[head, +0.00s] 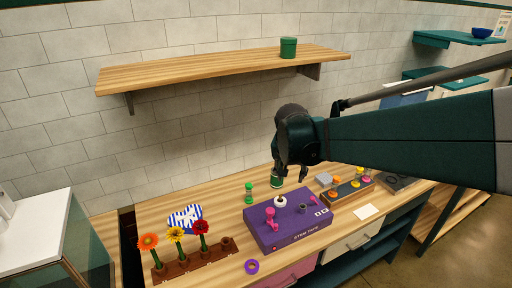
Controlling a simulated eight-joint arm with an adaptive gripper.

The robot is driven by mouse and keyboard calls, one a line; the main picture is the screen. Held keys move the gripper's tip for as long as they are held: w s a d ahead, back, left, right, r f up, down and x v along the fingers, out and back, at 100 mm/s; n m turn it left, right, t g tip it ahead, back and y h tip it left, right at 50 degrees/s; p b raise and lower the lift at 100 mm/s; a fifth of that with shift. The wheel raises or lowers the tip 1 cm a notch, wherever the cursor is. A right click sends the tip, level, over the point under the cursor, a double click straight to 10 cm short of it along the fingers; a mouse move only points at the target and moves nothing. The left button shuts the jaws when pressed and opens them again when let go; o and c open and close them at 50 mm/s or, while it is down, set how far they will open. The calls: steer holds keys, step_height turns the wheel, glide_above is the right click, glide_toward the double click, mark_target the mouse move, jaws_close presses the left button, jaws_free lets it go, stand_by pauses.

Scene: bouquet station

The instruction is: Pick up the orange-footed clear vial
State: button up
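I cannot make out the orange-footed clear vial for certain. A small orange item (335,181) shows right of my gripper, by the dark tray, too small to identify. A green-topped small vial or bottle (249,188) stands on the wooden counter left of my gripper. Another dark green item (276,182) stands just below my gripper, partly hidden by it. My gripper (291,176) points down over the counter behind the purple box, its fingers apart, with nothing seen between them.
A purple stem tape box (285,235) with knobs sits in front. A brown rack (210,257) holds several flowers at left. A dark tray (347,191) with colored pieces is right. A wooden shelf (210,72) with a green pot (288,47) hangs above.

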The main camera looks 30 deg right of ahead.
steer(key=w+d+f+m+g, duration=0.1)
steer(key=w+d+f+m, duration=0.1)
steer(key=d, duration=0.4)
steer(key=w+d+f+m+g, duration=0.1)
steer(key=d+f+m, duration=0.1)
steer(key=d, duration=0.3)
steer(key=m+g+h+p, duration=0.1)
steer(key=m+g, duration=0.1)
steer(key=m, duration=0.2)
glide_toward(334, 187)
steer(key=shift+w+d+r, duration=0.15)
steer(key=shift+w+r, duration=0.05)
steer(key=shift+w, duration=0.05)
steer(key=shift+f, duration=0.1)
steer(key=shift+p+x, duration=0.3)
steer(key=shift+x, duration=3)
steer(key=shift+w+d, duration=0.1)
steer(key=shift+p+x, duration=0.3)
steer(key=shift+x, duration=2.3)
steer(key=shift+w+d, duration=0.1)
